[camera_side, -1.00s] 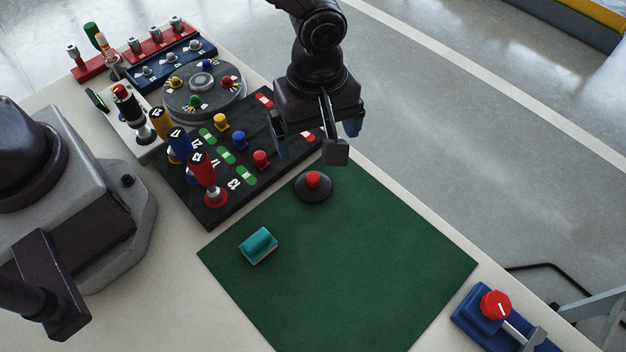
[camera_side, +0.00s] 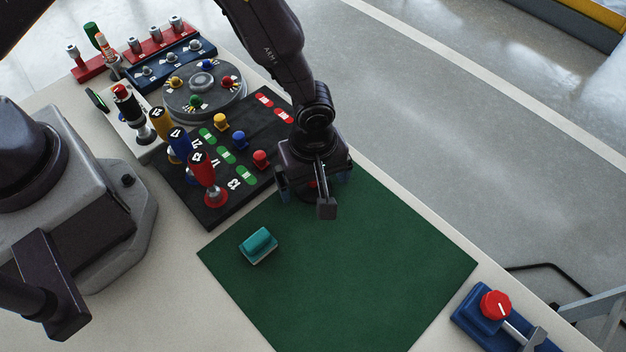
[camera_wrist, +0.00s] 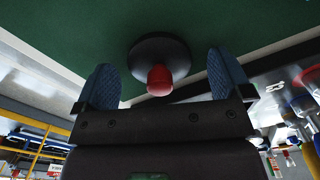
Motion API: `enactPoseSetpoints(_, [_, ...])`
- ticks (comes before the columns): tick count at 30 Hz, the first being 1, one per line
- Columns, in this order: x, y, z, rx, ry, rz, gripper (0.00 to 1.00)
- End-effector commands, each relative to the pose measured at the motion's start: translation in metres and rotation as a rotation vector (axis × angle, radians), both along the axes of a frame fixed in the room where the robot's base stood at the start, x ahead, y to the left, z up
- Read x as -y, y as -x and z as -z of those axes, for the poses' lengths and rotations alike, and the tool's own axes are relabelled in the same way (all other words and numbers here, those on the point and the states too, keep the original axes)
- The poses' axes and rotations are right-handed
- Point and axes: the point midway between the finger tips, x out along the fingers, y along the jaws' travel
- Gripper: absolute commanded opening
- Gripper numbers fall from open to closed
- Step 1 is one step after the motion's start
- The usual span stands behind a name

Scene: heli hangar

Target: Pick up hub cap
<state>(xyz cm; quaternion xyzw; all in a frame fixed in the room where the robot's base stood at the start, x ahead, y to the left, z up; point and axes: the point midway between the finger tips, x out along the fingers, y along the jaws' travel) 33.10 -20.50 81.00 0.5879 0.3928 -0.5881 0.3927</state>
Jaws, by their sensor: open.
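The hub cap, a black disc with a red knob, lies on the green mat (camera_side: 330,270). In the wrist view the hub cap (camera_wrist: 155,48) shows clearly, with its red knob (camera_wrist: 160,80) lying between the two blue-padded fingers. My gripper (camera_side: 312,190) is open and empty, low over the hub cap, one finger to each side of the knob. It also shows in the wrist view (camera_wrist: 164,80). In the side view my gripper hides most of the hub cap. I see no finger touching the knob.
A teal block (camera_side: 258,246) sits on the mat to the left. A black board (camera_side: 222,180) with coloured handles and pegs borders the mat. A blue fixture with a red knob (camera_side: 495,304) is at the lower right. The mat's front is clear.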

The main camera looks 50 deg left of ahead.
Motion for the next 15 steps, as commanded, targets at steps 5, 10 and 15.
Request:
enactPoseSetpoints(5, [0.0000, -0.0002, -0.0004, 0.001, 0.000, 0.000, 0.90])
enactPoseSetpoints(10, [0.0000, -0.0002, -0.0006, 0.001, 0.000, 0.000, 0.51])
enactPoseSetpoints(15, [-0.0001, -0.0004, -0.0007, 0.001, 0.000, 0.000, 0.43])
